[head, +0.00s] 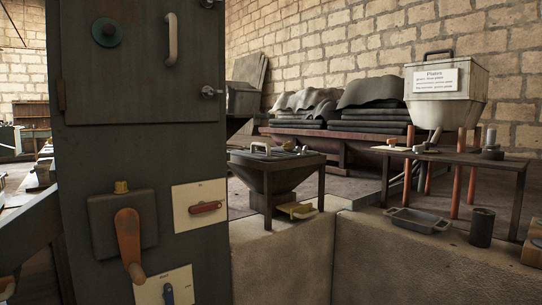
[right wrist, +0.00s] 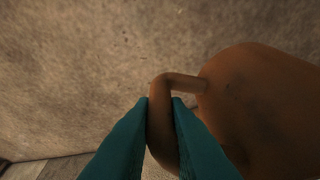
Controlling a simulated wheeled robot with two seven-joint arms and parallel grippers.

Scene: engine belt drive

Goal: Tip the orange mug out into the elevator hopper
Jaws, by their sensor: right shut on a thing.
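The orange mug (right wrist: 265,110) fills the right side of the right wrist view. My right gripper (right wrist: 160,104) has its teal fingers shut on the mug's handle. The mug's mouth and contents are hidden, and I cannot tell how far it is tilted. The mug and both grippers are out of the head view. A dark hopper (head: 262,182) with sloping sides stands on legs in the middle of the head view. No label shows on it, so I cannot tell whether it is the elevator hopper.
A tall dark cabinet (head: 138,150) with an orange crank (head: 128,238) blocks the left. A low stone-coloured wall (head: 400,262) runs across the front right. A table (head: 450,157) holds small items beside a labelled bin (head: 450,112). A grey tray (head: 417,220) and dark cylinder (head: 482,227) stand below.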

